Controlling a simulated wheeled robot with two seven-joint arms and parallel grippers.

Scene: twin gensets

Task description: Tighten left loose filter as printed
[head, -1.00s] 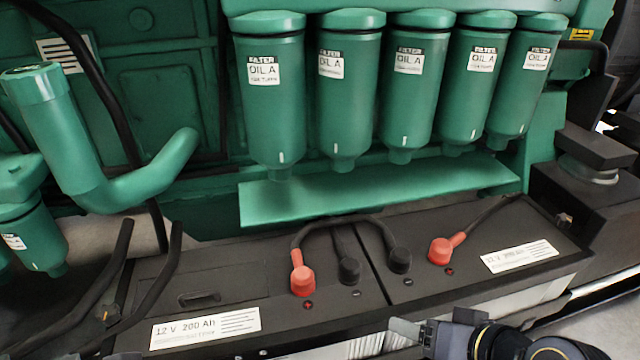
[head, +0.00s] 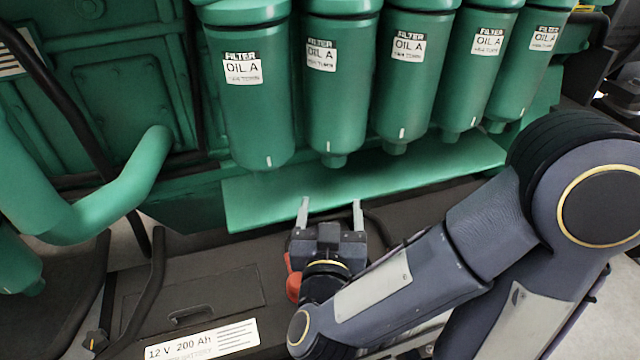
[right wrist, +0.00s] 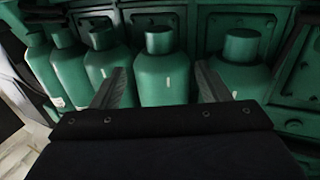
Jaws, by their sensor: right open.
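Several green oil filters hang in a row, each with a white "FILTER OIL A" label and a short white mark low on its body. The leftmost filter (head: 245,115) and the second filter (head: 338,105) are nearest my right gripper (head: 330,207). That gripper is open and empty, pointing up, just below the second filter and in front of the green ledge. In the right wrist view, my fingers (right wrist: 160,88) appear either side of one filter (right wrist: 165,70), apart from it; another filter (right wrist: 240,62) is to its right. I cannot tell which filter is loose. My left gripper is not in view.
A green ledge (head: 240,208) runs below the filters. Black batteries (head: 190,290) and a red terminal cap (head: 292,285) lie below, partly behind my right arm. A green pipe (head: 140,185) and black hoses stand at the left.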

